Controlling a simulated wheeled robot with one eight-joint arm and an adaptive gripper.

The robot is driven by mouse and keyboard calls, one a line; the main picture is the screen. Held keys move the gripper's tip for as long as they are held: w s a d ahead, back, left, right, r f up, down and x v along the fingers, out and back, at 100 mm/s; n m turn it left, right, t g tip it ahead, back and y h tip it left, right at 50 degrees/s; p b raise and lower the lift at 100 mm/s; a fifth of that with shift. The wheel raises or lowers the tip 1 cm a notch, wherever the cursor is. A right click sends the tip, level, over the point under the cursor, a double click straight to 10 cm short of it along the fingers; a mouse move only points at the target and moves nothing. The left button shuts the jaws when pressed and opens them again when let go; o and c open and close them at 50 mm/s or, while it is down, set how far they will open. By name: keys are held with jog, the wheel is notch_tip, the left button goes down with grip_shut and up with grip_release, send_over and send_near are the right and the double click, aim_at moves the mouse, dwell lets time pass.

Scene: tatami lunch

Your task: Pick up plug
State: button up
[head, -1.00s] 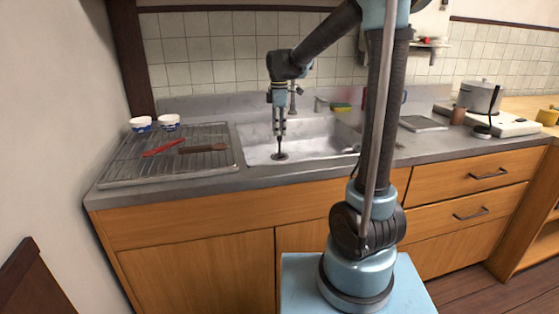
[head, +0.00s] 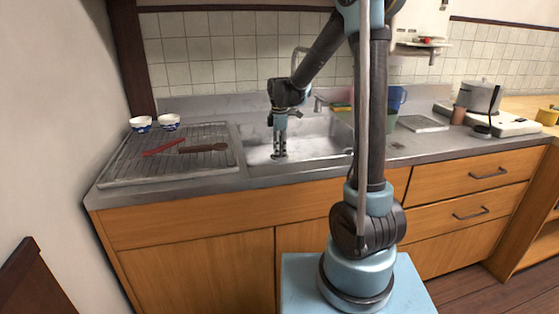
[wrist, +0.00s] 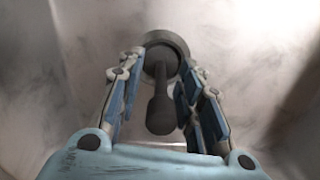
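The plug is a dark disc with a thick upright handle. My gripper (head: 279,154) is down inside the sink (head: 318,148), pointing straight down. In the wrist view my gripper (wrist: 160,75) is open, with one finger on each side of the plug's handle. Gaps show between the handle and both fingers, the right one narrower. In the head view the plug is hidden behind the fingers.
A wire drying rack (head: 117,178) with a red utensil (head: 164,147) and a brown utensil (head: 203,148) lies left of the sink. Two bowls (head: 141,123) stand behind it. A pot (head: 479,96) stands at right.

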grip_shut()
jog(key=shift+r, duration=0.1)
dwell(0.3)
